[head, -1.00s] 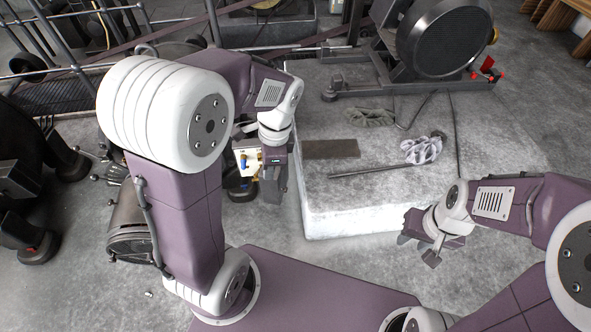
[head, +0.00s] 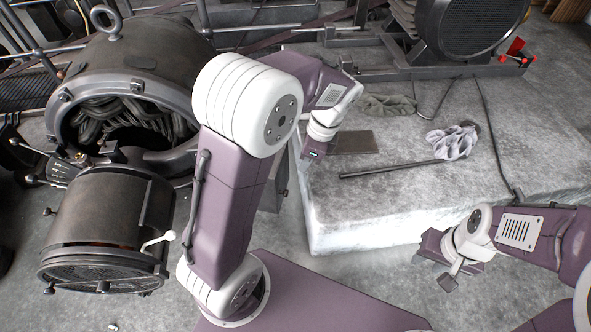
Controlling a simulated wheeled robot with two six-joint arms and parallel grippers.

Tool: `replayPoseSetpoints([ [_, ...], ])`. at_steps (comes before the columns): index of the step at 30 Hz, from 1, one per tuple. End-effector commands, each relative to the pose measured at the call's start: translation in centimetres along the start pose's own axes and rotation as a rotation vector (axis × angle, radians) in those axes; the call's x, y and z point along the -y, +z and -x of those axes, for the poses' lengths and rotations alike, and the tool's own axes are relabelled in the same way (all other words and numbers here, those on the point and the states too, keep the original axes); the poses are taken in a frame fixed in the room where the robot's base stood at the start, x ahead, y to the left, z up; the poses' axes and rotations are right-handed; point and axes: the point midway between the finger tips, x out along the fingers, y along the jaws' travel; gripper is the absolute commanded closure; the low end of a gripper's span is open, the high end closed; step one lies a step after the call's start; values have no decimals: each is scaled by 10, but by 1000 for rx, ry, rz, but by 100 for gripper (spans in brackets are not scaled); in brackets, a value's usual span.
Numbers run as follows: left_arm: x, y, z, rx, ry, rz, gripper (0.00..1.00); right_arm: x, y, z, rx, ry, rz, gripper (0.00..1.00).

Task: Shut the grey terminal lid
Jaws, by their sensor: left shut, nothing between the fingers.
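I cannot make out the grey terminal lid in the head view now; my left arm covers the area just right of the dynamo. The dark belt dynamo (head: 150,65) fills the left side, with its open ring showing windings and a cylindrical end housing (head: 105,215) nearer to me. My right gripper (head: 437,268) is open and empty in front of the plinth, over the floor.
The pale plinth (head: 400,210) carries a dark flat plate (head: 354,142), a thin dark rod (head: 390,168), a crumpled patterned cloth (head: 453,141) and a darker cloth (head: 388,104). A dark round machine (head: 470,35) stands behind. A white-knobbed lever (head: 158,240) sticks out from the housing.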

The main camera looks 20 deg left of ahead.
Motion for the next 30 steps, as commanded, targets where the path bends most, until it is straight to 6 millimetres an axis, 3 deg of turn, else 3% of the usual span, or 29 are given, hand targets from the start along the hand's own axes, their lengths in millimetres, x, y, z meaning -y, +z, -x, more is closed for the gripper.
replayPoseSetpoints([
  [1,-1,-2,-19,1,4,1,100,0,2,-15,1,0,0,64],
  [11,-1,-1,-91,1,3,2,100,-1,7,-62,1,0,0,64],
  [18,0,33,-93,0,0,4,100,-2,8,-76,1,0,0,64],
  [30,0,39,-91,0,1,1,100,-2,8,-77,1,0,0,64],
])
